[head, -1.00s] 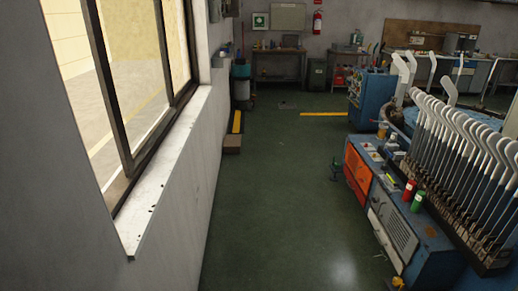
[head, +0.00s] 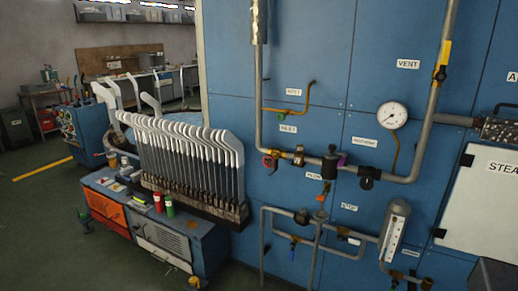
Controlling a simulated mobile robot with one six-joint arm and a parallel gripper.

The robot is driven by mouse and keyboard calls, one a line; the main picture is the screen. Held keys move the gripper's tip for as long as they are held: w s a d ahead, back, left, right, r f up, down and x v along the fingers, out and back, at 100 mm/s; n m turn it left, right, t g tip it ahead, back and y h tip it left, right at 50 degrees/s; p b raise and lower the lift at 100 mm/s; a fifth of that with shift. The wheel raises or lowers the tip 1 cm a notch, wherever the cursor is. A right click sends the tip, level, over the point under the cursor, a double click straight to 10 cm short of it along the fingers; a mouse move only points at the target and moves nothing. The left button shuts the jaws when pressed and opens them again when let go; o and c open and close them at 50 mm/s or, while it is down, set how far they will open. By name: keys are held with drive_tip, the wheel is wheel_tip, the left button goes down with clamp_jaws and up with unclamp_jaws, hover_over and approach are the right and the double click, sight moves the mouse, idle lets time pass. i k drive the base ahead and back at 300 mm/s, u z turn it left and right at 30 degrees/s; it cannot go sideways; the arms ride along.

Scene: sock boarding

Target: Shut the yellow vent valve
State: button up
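A blue panel (head: 310,60) with pipes fills the right half of the head view. A label reading VENT (head: 408,64) is near its upper right. Just right of that label, a valve with a yellow lever (head: 444,52) sits on a steel vertical pipe (head: 427,118). The lever points up, roughly in line with the pipe. My gripper is not in view.
A round gauge (head: 392,115), a thermometer-like fitting (head: 394,230) and several other valves are on the panel. A white cabinet (head: 487,205) stands at far right. A rack of sock boards (head: 190,155) and a blue cabinet (head: 165,238) stand left. Green floor (head: 40,235) is clear at left.

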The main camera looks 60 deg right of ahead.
sight(441, 76)
drive_tip(key=z, duration=4.9)
drive_tip(key=i, duration=0.1)
drive_tip(key=u, duration=3.2)
drive_tip(key=i, duration=0.6)
drive_tip(key=z, duration=0.1)
drive_tip(key=k, duration=0.6)
